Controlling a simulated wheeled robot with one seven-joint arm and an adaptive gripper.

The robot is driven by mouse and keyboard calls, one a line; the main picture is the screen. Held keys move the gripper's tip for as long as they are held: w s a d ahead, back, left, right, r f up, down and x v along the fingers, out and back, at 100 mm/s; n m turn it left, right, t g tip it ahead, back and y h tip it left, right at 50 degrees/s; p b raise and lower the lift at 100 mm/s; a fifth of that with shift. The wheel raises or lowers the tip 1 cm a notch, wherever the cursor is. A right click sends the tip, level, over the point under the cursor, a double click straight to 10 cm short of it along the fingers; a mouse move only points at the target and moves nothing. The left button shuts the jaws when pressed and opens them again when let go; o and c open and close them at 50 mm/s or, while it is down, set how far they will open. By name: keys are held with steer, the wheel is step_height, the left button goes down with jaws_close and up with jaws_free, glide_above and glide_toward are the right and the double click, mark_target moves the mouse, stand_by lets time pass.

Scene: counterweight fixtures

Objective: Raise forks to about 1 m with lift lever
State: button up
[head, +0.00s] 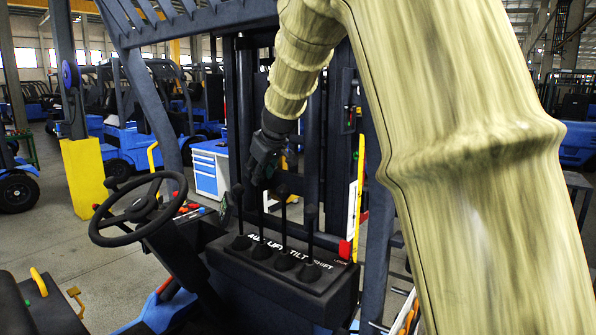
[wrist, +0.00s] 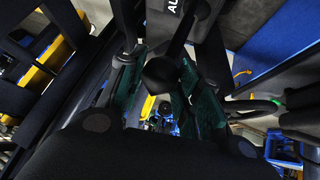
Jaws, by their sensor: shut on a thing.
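A row of black levers rises from a dark console (head: 340,290) labelled AUX, LIFT, TILT and SHIFT. My gripper (head: 262,176) comes down from above onto the second lever from the left, the lift lever (head: 262,222), and is shut at its top. In the wrist view the round black knob of the lift lever (wrist: 160,75) sits between the green-padded fingers of my gripper (wrist: 163,90). The AUX lever (head: 238,212) stands just left, the TILT lever (head: 284,225) just right, and the SHIFT lever (head: 310,235) farther right. The forks cannot be made out.
A steering wheel (head: 135,212) is left of the console. Dark mast uprights (head: 245,100) stand behind the levers. A blue drawer cabinet (head: 208,170) and parked forklifts fill the background.

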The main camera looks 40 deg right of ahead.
steer(key=o, duration=0.9)
steer(key=p+v, duration=0.3)
steer(key=v, duration=0.7)
stand_by(0.4)
